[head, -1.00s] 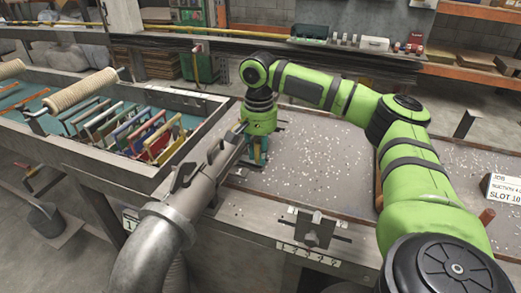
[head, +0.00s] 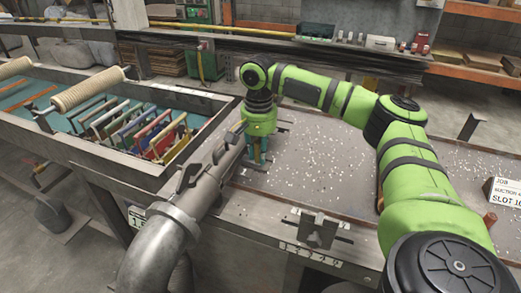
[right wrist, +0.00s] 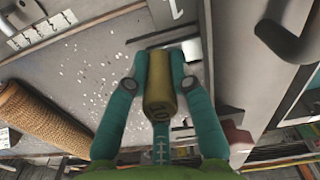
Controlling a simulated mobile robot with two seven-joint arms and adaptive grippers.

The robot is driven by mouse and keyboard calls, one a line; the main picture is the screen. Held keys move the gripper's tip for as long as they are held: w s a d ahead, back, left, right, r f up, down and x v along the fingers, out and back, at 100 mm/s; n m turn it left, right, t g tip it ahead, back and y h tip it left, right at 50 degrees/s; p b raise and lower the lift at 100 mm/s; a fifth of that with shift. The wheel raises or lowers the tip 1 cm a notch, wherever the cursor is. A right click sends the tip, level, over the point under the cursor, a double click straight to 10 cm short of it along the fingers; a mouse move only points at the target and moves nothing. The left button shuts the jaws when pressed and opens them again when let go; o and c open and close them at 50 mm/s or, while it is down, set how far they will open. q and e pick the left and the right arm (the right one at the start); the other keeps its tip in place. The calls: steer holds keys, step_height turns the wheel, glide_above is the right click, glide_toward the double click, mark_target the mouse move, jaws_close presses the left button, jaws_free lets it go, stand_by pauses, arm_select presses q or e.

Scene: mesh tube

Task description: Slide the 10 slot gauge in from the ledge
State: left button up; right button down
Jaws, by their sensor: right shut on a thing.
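My right gripper (head: 257,153) is low beside the upper end of the grey pipe, over the left part of the speckled table. In the right wrist view its teal fingers (right wrist: 158,78) are shut on an olive, rounded piece (right wrist: 159,92). Several coloured, frame-like pieces (head: 150,138) stand in a row in the tray at the left. A card (head: 505,192) reading SLOT 10 stands at the right. My left gripper is not in view.
The large grey pipe (head: 205,182) runs close beside my right gripper. A metal bracket (head: 317,230) sits at the table's front edge above a row of numbers. The tray (head: 208,97) has raised walls. The speckled tabletop (head: 310,165) is mostly clear.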

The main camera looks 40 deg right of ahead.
steer(key=shift+w+a+p, duration=0.15)
steer(key=shift+w+p, duration=0.15)
steer(key=shift+p, duration=0.1)
stand_by(0.4)
steer(key=c, duration=1)
jaws_free()
steer(key=shift+s, duration=0.1)
steer(key=shift+r, duration=0.1)
step_height(320, 180, up, 12)
steer(key=shift+f, duration=0.1)
